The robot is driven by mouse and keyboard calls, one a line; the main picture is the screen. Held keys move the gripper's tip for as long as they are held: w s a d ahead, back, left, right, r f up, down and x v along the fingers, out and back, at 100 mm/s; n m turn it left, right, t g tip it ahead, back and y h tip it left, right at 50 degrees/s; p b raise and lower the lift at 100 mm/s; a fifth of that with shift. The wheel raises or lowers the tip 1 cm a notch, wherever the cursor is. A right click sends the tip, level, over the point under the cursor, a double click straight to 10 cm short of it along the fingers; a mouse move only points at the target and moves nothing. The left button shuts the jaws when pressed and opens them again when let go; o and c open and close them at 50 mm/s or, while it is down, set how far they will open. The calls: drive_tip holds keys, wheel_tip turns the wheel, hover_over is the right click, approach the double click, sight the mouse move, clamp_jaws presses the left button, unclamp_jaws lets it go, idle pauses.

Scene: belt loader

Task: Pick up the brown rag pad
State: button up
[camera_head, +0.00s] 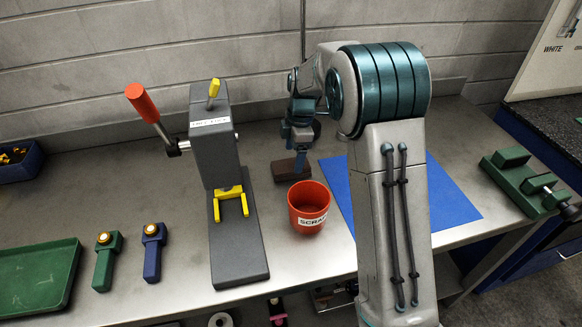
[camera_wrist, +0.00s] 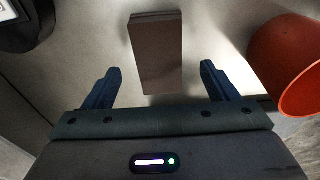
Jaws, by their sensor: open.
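The brown rag pad (camera_head: 286,170) lies on the metal bench behind the red cup in the head view. In the wrist view the pad (camera_wrist: 158,50) is a brown rectangular block at the upper middle. My gripper (camera_wrist: 160,80) is open and empty, with its two dark blue fingers to the left and right of the pad's near end. The pad's near end reaches to about the line between the fingertips, with a gap on each side. In the head view my gripper (camera_head: 300,165) is at the pad, partly hidden by my arm.
A red cup labelled SCRAP (camera_head: 308,208) stands close in front of the pad, right in the wrist view (camera_wrist: 285,65). A grey press (camera_head: 222,170) stands left. A blue mat (camera_head: 450,195) lies right. A green tray (camera_head: 40,275) and a green vise (camera_head: 520,180) are farther off.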

sight(291, 165)
drive_tip(key=shift+a+f, duration=0.2)
drive_tip(key=shift+f, duration=0.7)
drive_tip(key=shift+a+f, duration=0.2)
drive_tip(key=shift+f, duration=0.65)
drive_tip(key=c, duration=1.1)
drive_tip(key=shift+r, duration=0.5)
drive_tip(key=r, duration=0.2)
drive_tip(key=w+d+r, duration=0.1)
drive_tip(key=shift+r+b, duration=0.35)
drive_tip(key=shift+b, duration=0.05)
drive_tip(key=w+d+r, duration=0.4)
drive_tip(key=w, duration=0.1)
drive_tip(key=w+d+r, duration=0.2)
drive_tip(key=shift+w+d+r, duration=0.15)
drive_tip(key=shift+w+d, duration=0.2)
drive_tip(key=shift+w, duration=0.05)
drive_tip(key=shift+o, duration=0.7)
